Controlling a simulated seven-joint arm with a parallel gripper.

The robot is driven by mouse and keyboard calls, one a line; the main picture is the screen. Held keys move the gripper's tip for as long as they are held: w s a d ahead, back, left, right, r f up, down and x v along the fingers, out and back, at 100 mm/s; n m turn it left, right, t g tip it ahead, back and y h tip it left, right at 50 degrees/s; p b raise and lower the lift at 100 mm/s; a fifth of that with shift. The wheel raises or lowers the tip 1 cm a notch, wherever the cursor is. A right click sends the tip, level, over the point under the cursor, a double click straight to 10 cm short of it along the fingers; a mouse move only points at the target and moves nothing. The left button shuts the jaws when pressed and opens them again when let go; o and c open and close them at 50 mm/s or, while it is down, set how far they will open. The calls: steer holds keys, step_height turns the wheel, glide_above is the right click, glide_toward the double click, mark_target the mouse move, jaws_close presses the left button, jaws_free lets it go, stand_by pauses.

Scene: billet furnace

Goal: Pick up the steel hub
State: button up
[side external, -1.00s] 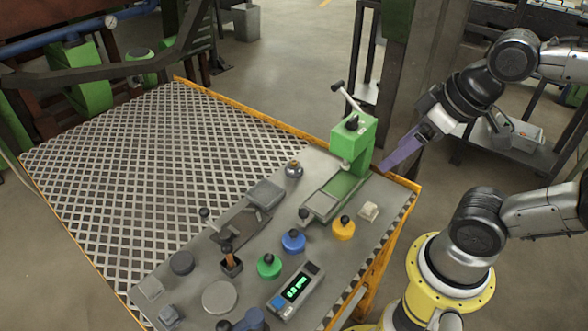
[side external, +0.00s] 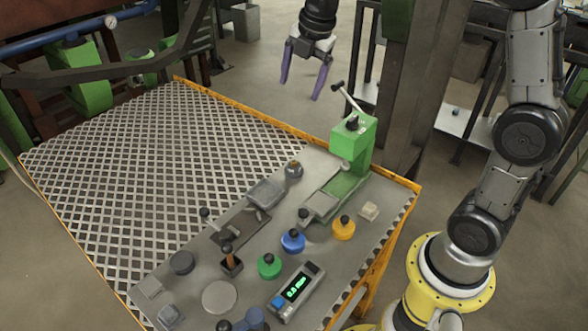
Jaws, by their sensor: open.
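A small grey metal piece with a round, brownish top (side external: 294,170) stands at the back edge of the bench plate, left of the green press. It may be the steel hub, but it is too small to tell for sure. A flat, light grey disc (side external: 219,297) and a dark round disc (side external: 182,262) lie at the front left. My gripper (side external: 299,90) hangs in the upper middle of the view, with its two purple fingers apart and nothing between them. In the picture it is above the small metal piece, well clear of the bench.
The green press (side external: 352,150) with its raised lever stands at the back right of the bench. Blue (side external: 293,241), green (side external: 269,266) and yellow (side external: 344,228) knobbed pieces and a digital readout (side external: 296,290) crowd the front. The grated deck (side external: 150,170) is clear.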

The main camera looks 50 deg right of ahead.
steer(key=w+d+f+g, duration=0.1)
steer(key=w+d+f, duration=0.15)
steer(key=f, duration=0.25)
steer(key=w+d+f+g, duration=0.1)
steer(key=w+d+f, duration=0.1)
steer(key=w+f, duration=0.3)
steer(key=g, duration=0.1)
glide_above(294, 161)
steer(key=f, duration=1.4)
steer(key=shift+s, duration=0.35)
steer(key=shift+w+f, duration=0.2)
steer(key=shift+f, duration=1.35)
steer(key=shift+w+f, duration=0.15)
steer(key=shift+f, duration=1.4)
steer(key=shift+r, duration=0.1)
jaws_close()
